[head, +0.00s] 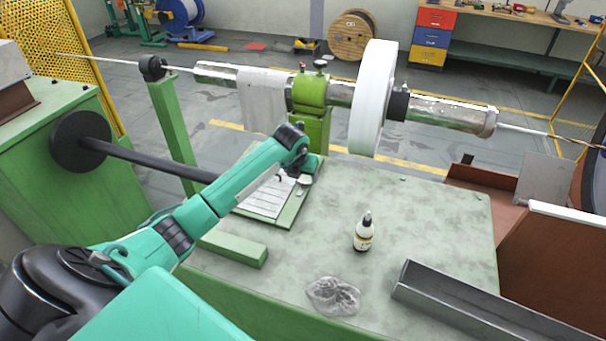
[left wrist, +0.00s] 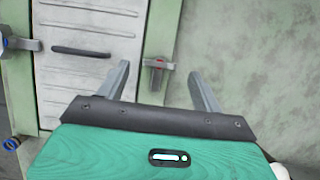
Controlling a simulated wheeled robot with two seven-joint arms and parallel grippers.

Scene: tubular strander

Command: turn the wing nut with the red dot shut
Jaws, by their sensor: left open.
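The wing nut with the red dot (left wrist: 158,65) is a small grey piece at the right edge of a pale ribbed panel (left wrist: 90,75). My right gripper is not in view.
A blue-marked fastener (left wrist: 17,44) sits at the panel's left edge, and the panel has a dark handle (left wrist: 80,51). A bottle (head: 363,234), a crumpled clear sheet (head: 333,296), a green block (head: 233,247) and a metal channel (head: 470,305) lie around. A white disc (head: 373,98) stands behind.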

